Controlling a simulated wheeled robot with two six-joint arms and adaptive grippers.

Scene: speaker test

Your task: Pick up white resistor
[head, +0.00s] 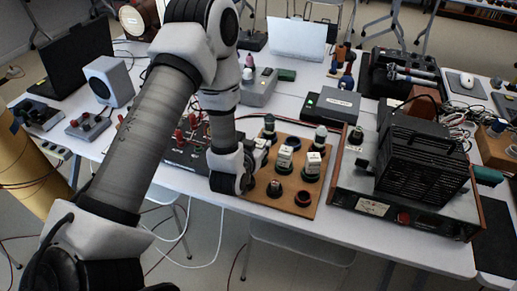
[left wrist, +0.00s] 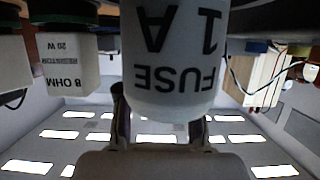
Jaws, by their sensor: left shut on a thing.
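White resistor blocks stand on the wooden board in the head view, one (head: 285,157) left of another (head: 313,164). In the left wrist view, which is upside down, a white block (left wrist: 68,72) reads "8 OHM 20 W RESISTOR". My left gripper (head: 256,160) is at the board's left edge, its fingers mostly hidden by the arm in the head view. In the left wrist view its fingers (left wrist: 158,128) are shut on a white cylinder (left wrist: 170,65) marked "FUSE 1A", with the resistor block beside it, apart. My right gripper is not in view.
The wooden board (head: 322,192) also holds dark knobs and a red ring socket (head: 304,198). A black vented unit on a base (head: 420,165) stands to the right. A grey box (head: 334,104) is behind. Red clips and leads (head: 190,130) lie left, behind my arm.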

